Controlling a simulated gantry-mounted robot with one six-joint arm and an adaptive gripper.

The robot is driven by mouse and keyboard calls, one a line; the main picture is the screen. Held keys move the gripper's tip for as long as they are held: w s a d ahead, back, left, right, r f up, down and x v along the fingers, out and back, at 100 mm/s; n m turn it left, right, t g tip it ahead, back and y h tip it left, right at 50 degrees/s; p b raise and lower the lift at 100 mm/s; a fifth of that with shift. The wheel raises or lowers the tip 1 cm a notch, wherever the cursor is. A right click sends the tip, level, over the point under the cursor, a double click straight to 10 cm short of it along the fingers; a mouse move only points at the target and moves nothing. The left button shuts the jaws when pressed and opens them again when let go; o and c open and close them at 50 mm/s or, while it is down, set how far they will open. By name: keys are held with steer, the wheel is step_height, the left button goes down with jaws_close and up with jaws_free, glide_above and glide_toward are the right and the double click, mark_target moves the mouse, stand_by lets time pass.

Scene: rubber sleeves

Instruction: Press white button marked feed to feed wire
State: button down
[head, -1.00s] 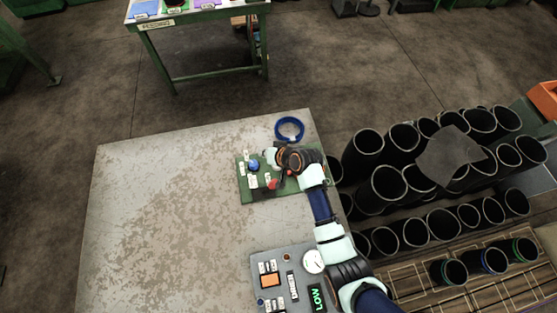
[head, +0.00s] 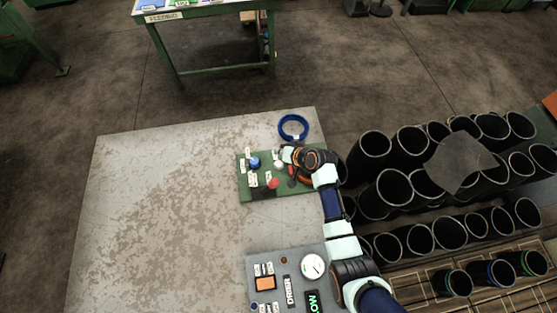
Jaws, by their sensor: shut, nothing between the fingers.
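A green panel (head: 256,193) lies on the worn grey table, with small white labels too small to read. It carries a blue button (head: 254,162), a red button (head: 273,183) and a white button (head: 279,164). My gripper (head: 283,154) is shut and empty, just above and beside the white button at the panel's upper middle. I cannot tell whether it touches the button. My wrist and arm cover the right part of the panel. A blue coil of wire (head: 293,127) lies behind the panel.
A grey control box (head: 270,265) with a gauge, an orange button and a lit green display stands at the front. Several black tubes (head: 393,190) stand to the right of the table. The table's left side is bare. A green bench (head: 205,45) stands at the back.

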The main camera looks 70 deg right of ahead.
mark_target(280, 165)
step_height(280, 165, down, 6)
steer(key=b, duration=0.4)
steer(key=shift+f+b, duration=0.25)
steer(key=shift+b, duration=0.15)
steer(key=shift+f, duration=0.1)
stand_by(0.7)
steer(key=shift+f+b, duration=0.3)
steer(key=shift+f, duration=0.05)
steer(key=shift+f+b, duration=0.3)
steer(key=shift+f, duration=0.05)
stand_by(0.4)
stand_by(0.3)
steer(key=shift+r+p, duration=0.8)
step_height(280, 165, up, 5)
steer(key=p, duration=0.4)
steer(key=shift+r+p, duration=0.1)
steer(key=shift+p, duration=0.3)
